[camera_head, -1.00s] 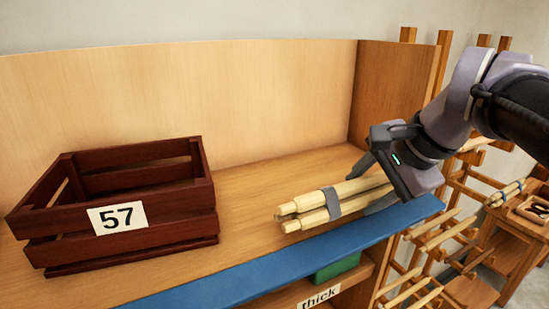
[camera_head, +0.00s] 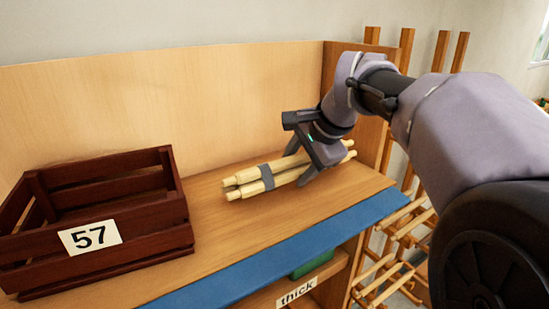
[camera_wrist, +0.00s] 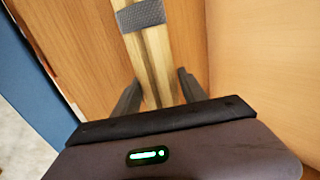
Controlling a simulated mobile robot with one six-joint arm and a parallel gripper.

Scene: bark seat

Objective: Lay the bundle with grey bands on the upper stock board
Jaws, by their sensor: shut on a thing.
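The bundle of pale sticks (camera_head: 243,177) has a grey band (camera_head: 267,177) around it. It lies level along the upper wooden board (camera_head: 215,235), set back from the board's blue front edge. I cannot tell whether it rests on the board or hangs just above it. My gripper (camera_head: 304,166) is shut on the bundle behind the visible band, tilted down from the right. In the wrist view the sticks (camera_wrist: 151,55) run between my two fingers (camera_wrist: 158,90), with the grey band (camera_wrist: 140,15) beyond them. Any second band is hidden.
A dark red crate (camera_head: 150,212) marked 57 stands on the board at left. The blue strip (camera_head: 270,250) edges the board's front. A side panel (camera_head: 338,75) closes the right end. Below is a shelf labelled "thick" (camera_head: 296,292) with a green thing (camera_head: 312,264). Wooden racks (camera_head: 405,220) stand at right.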

